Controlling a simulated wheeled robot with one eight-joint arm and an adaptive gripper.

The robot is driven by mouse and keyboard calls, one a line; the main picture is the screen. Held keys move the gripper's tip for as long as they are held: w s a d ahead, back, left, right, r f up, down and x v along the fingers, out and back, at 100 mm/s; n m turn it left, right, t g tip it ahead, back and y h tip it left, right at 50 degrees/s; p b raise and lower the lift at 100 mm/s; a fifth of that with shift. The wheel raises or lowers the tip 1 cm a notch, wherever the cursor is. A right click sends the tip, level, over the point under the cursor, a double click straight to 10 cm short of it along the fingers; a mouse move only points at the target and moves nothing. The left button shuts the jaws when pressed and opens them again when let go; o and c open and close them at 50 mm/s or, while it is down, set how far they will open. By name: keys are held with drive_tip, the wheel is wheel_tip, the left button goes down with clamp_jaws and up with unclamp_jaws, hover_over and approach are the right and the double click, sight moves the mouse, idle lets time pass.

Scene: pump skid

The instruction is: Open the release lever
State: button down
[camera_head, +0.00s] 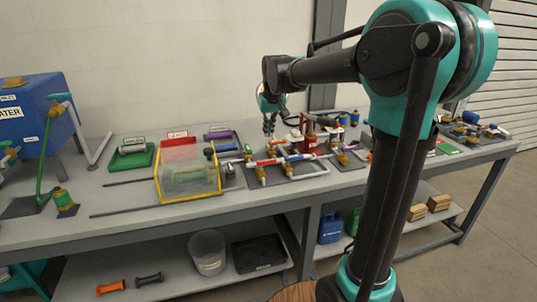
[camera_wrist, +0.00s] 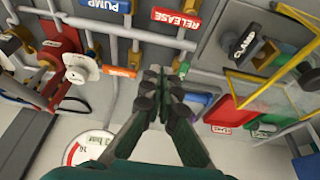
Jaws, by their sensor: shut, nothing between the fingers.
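A red piece marked RELEASE (camera_wrist: 176,17) is at the top of the wrist view, among grey pipes. I cannot tell whether it is the lever's handle or only a label, nor how the lever stands. My gripper (camera_wrist: 162,88) is below it in that picture, fingertips together, with nothing between them and apart from the red piece. In the head view my gripper (camera_head: 268,128) hangs fingers down above the back of the bench, behind the pipe assembly (camera_head: 290,163). The lever cannot be made out clearly there.
A blue PUMP piece (camera_wrist: 105,4) and a black CLAMP piece (camera_wrist: 243,42) flank the red one. A dial gauge (camera_wrist: 92,150) and a red body with a white wheel (camera_wrist: 80,67) are left. A yellow-framed clear guard (camera_head: 188,180) stands left of the pipes.

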sight(267, 164)
drive_tip(key=shift+a, duration=0.1)
drive_tip(key=x, duration=0.3)
drive_tip(key=s+x, duration=0.1)
drive_tip(key=x, duration=0.5)
drive_tip(key=shift+s+d+f, duration=0.3)
drive_tip(key=shift+s+f, duration=0.1)
drive_tip(key=shift+f, duration=0.05)
drive_tip(key=shift+s+d, duration=0.2)
drive_tip(key=shift+s, duration=0.6)
